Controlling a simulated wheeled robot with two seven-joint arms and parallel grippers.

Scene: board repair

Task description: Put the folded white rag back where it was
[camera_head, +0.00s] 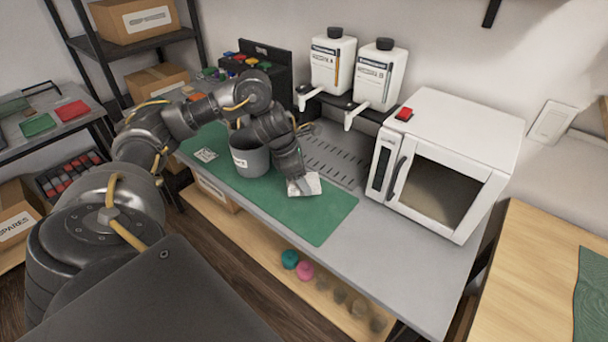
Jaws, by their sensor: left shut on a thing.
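The folded white rag (308,186) is at the green mat (322,220), near its right back part. My left gripper (301,184) reaches down from the left and is shut on the rag. The fingers and the wrist cover part of the rag. I cannot tell whether the rag touches the mat or hangs just above it. My right gripper is not in view.
A grey pot (250,162) stands on the mat just left of the gripper. Two white dispensers (377,75) stand behind, over a slotted grey tray (335,160). A white oven (440,165) stands to the right. The mat's front right part is clear.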

